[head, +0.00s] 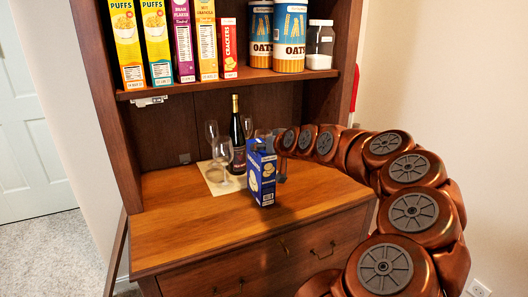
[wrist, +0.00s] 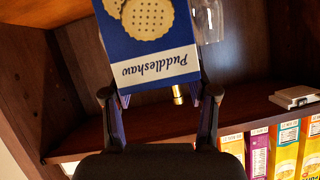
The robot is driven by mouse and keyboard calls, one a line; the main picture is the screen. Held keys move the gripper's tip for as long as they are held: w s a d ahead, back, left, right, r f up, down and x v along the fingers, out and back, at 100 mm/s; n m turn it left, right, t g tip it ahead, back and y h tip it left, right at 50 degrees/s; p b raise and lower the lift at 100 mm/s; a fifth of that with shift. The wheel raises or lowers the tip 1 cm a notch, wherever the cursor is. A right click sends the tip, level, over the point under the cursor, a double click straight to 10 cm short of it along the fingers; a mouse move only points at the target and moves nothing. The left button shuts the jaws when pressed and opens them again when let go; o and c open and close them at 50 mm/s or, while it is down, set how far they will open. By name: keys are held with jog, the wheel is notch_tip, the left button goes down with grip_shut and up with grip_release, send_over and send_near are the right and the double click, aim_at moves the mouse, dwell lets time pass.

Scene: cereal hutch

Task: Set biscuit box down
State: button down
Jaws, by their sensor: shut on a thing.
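The biscuit box (head: 262,178) is blue with pictures of biscuits and stands upright over the hutch's wooden counter (head: 190,220), right of the bottle. I cannot tell if its base touches the counter or hangs just above it. In the wrist view the box (wrist: 150,62) appears upside down, with "Puddleshaw" on a white band. My gripper (wrist: 160,94) is shut on the box, one finger on each side. In the head view the gripper is mostly hidden behind the box and my arm.
A dark bottle (head: 237,138) and clear glasses (head: 221,152) stand on a pale mat (head: 214,181) close left of the box. The shelf above (head: 190,88) holds cereal boxes, crackers (head: 228,48), oats canisters (head: 289,38) and a jar (head: 319,45). The counter's front left is clear.

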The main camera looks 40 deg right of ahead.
jog(key=shift+f, duration=0.85)
jog(key=shift+c, duration=1.5)
grip_release()
jog(key=shift+r, duration=0.25)
jog(key=shift+s, duration=0.4)
jog(key=b+v, duration=0.1)
jog(key=v, duration=1)
jog(key=shift+r+b, duration=0.15)
jog(key=shift+b, duration=0.2)
